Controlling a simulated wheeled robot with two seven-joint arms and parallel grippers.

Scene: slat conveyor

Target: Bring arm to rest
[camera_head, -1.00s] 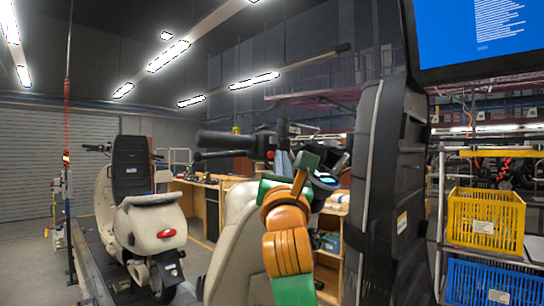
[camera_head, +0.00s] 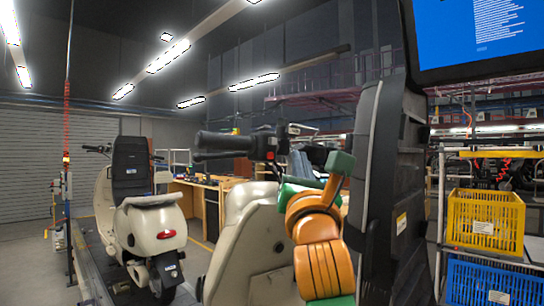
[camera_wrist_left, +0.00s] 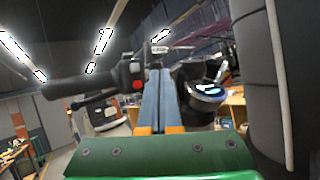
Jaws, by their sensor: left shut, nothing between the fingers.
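My left gripper (camera_head: 300,164) is in front of the near scooter's handlebar (camera_head: 235,142), at the upper end of my orange and green arm. Its two grey-blue fingers lie together and hold nothing. In the left wrist view the shut fingers (camera_wrist_left: 161,100) point up from the green gripper body. They sit between the handlebar's switch block with a red button (camera_wrist_left: 137,84) and a round display (camera_wrist_left: 208,91). I cannot tell whether they touch either one. My right gripper is not in view.
The near scooter's pale body (camera_head: 245,245) stands left of my arm. A tall black padded column (camera_head: 385,200) rises close on the right, with a blue screen (camera_head: 478,35) above. A second cream scooter (camera_head: 150,225) stands at left. Yellow (camera_head: 485,222) and blue crates (camera_head: 490,283) are on a rack.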

